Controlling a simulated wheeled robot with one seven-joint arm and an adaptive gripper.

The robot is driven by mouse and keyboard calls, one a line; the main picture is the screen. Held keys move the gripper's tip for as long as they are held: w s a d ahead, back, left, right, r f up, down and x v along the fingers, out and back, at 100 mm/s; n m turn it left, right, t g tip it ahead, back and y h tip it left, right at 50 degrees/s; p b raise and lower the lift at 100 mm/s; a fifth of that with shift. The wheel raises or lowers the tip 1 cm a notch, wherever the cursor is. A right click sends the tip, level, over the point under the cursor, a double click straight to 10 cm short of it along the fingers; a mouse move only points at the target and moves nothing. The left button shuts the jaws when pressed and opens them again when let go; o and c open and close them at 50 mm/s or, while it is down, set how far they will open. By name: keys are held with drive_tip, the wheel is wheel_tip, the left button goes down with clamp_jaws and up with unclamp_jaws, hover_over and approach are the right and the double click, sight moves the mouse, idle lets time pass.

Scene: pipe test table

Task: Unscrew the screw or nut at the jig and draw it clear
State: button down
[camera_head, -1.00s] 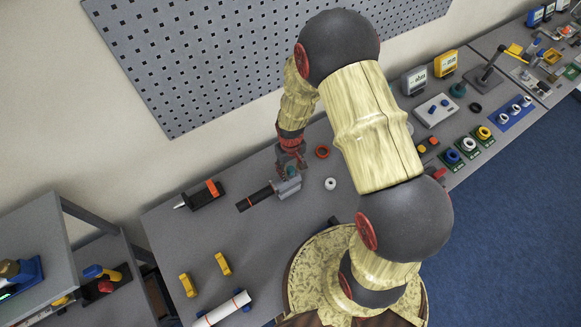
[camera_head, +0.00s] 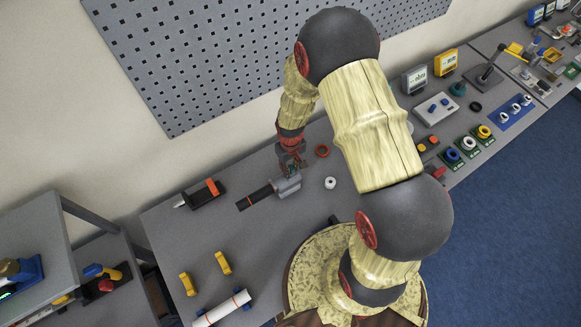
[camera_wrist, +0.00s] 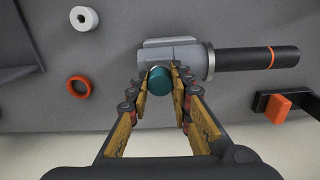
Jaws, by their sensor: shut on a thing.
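The jig (camera_wrist: 175,53) is a grey metal block with a grey collar and a dark rod (camera_wrist: 258,57) with an orange ring, lying on the grey table. In the head view, the jig (camera_head: 289,187) lies just below my gripper (camera_head: 291,163). A teal round screw head or cap (camera_wrist: 160,79) sits at the jig's near side in the wrist view. My gripper (camera_wrist: 160,73) is shut on it, with a finger on each side. Whether its far end is still in the jig is hidden.
A white ring (camera_wrist: 84,18) and an orange-red ring (camera_wrist: 79,86) lie beside the jig. A black and orange tool (camera_head: 204,194) lies to the left in the head view. Yellow pieces (camera_head: 222,263) and a white roll (camera_head: 221,308) lie nearer. The perforated wall panel (camera_head: 230,60) stands behind.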

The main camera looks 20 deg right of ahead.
drive_tip(key=n, duration=0.5)
drive_tip(key=shift+b, duration=0.4)
drive_tip(key=n, duration=0.4)
drive_tip(key=shift+b, duration=0.3)
drive_tip(key=shift+n, duration=0.7)
drive_tip(key=n, duration=0.5)
drive_tip(key=shift+a+b, duration=0.15)
drive_tip(key=shift+b, duration=0.25)
